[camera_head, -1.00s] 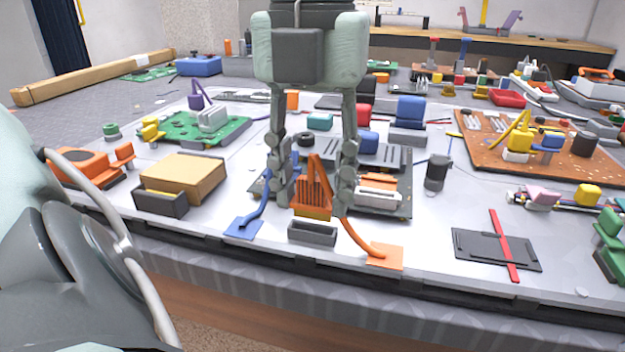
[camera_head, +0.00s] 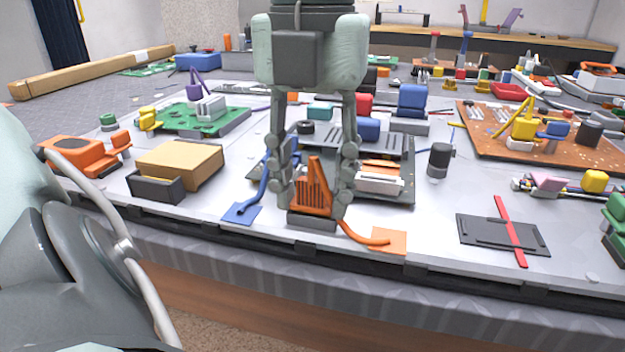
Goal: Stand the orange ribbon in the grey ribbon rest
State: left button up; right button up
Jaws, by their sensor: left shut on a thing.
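The orange ribbon (camera_head: 312,197) stands upright with its comb-like end between the fingers of my left gripper (camera_head: 314,204), which comes down from the top centre and is shut on it. Its orange tail runs right to a flat orange square (camera_head: 388,241) near the table edge. The grey ribbon rest (camera_head: 312,222) is directly below the ribbon. The ribbon's lower edge overlaps the rest's top opening; how deep it sits inside is hidden. My right gripper is not in view.
A blue ribbon (camera_head: 255,190) on a blue square stands just left of my fingers, close to them. A circuit board (camera_head: 402,190) lies behind. A tan box (camera_head: 180,165) is at left; a black plate with a red bar (camera_head: 511,232) is at right.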

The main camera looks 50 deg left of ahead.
aim_at(312, 179)
pick_arm(q)
jog(key=o, duration=1.2)
notch_tip(312, 179, up, 12)
